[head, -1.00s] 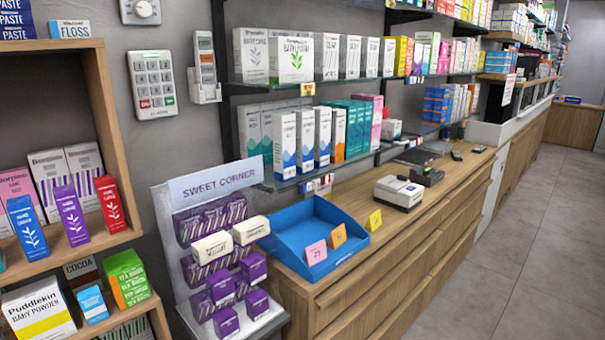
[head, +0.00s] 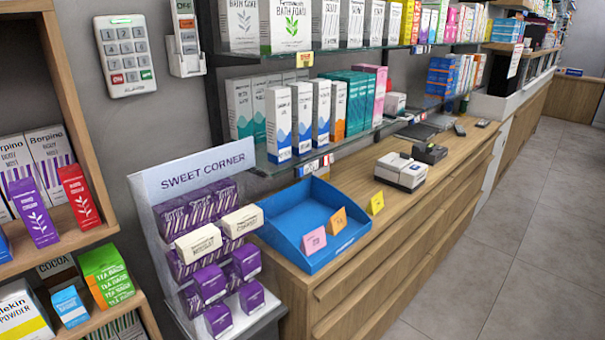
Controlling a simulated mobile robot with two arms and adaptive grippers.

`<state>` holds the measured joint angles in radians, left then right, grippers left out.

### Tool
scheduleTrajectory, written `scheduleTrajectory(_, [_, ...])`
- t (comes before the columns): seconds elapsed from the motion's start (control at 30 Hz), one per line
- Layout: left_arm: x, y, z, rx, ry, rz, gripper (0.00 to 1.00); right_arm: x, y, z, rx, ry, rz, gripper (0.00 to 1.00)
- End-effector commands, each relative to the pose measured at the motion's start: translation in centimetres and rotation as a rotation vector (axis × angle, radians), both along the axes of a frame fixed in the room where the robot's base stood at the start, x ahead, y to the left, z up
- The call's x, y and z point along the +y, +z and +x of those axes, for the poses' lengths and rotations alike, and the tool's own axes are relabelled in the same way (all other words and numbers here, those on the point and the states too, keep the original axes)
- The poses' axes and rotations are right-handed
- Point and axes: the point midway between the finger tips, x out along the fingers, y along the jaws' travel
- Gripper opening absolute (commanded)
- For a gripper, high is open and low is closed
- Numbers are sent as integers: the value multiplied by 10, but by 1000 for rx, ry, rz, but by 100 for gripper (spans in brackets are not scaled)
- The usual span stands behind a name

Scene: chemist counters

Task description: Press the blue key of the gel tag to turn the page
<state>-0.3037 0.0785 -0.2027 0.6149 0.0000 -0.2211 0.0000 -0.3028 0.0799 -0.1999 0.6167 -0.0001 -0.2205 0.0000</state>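Small tags sit on the front edge of the lower glass shelf, below the white and blue boxes. One is a white and blue tag (head: 308,168), and beside it is a smaller tag with red and blue patches (head: 328,160). They are too small to read, and I cannot tell which is the gel tag or make out a blue key. Neither of my grippers is in view.
A blue tray (head: 310,222) with pink and orange cards sits on the wooden counter (head: 392,222) below the shelf. A sweet stand (head: 160,215) is to its left. A keypad (head: 125,57) hangs on the wall. The floor (head: 530,240) at right is clear.

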Motion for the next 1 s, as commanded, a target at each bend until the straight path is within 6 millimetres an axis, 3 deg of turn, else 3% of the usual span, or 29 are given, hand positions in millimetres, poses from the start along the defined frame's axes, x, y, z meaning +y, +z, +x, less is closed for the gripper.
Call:
scheduleTrajectory(0.17, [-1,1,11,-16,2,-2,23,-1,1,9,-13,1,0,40])
scheduleTrajectory(0.43, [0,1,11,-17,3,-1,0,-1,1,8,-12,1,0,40])
scheduleTrajectory(1.0, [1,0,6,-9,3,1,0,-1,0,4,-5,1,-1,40])
